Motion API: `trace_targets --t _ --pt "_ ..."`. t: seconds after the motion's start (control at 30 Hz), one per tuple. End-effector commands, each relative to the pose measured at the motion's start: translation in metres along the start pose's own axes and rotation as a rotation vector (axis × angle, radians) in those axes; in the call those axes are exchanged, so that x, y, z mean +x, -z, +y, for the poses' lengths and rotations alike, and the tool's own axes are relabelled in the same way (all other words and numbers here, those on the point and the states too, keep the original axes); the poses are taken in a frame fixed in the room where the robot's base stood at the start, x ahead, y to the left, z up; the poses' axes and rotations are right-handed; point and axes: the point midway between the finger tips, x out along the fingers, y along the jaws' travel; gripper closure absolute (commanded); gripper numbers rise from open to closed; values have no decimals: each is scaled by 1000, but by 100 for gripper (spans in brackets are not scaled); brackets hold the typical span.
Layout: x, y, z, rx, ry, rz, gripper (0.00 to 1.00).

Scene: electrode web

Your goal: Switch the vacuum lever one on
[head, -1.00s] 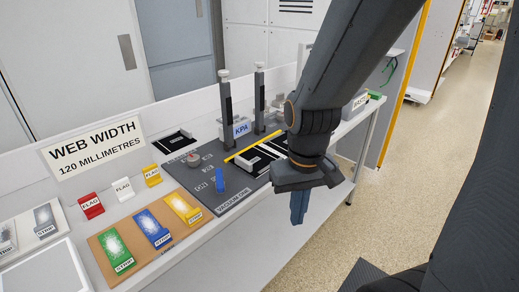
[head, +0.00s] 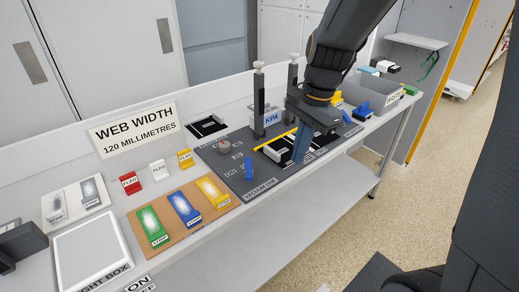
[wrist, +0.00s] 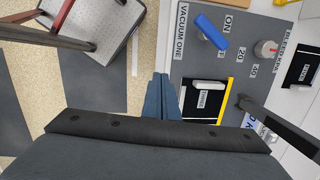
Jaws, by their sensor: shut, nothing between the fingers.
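The blue vacuum one lever (head: 249,168) is on the dark grey panel (head: 236,180), near the VACUUM ONE label (head: 262,188). In the wrist view the lever (wrist: 211,32) lies slanted, between the VACUUM ONE text and the ON mark (wrist: 229,22). My gripper (head: 302,146) is to the right of the lever in the head view, over the front part of the panel and apart from the lever. In the wrist view my gripper's blue fingers (wrist: 162,97) are together and empty, below and left of the lever.
Two dark posts (head: 259,100) and a KPA display (head: 270,118) stand behind. A white bar (head: 268,153) and a yellow strip (head: 275,139) lie near my gripper. A round dial (head: 223,147) is left of the posts.

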Motion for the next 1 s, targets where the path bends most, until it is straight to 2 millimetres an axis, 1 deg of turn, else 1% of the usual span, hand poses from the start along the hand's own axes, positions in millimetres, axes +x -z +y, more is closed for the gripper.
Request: trace_targets --t 0.03,0.1,0.2,0.3,0.43,0.77,0.87,0.97,1.0 --pt "-12 0 -14 104 9 -16 100" --pt "-22 -1 -32 248 17 -41 100" --pt "-32 -3 -50 406 23 -70 100" --pt "-39 -4 -62 502 25 -88 100" --pt "-41 -4 -67 553 24 -99 100" --pt "-39 -4 -67 554 24 -99 100" --pt "-33 -5 -67 553 22 -99 100" --pt "-21 -7 -67 553 21 -99 100" --pt "-14 -8 -67 552 19 -99 100"
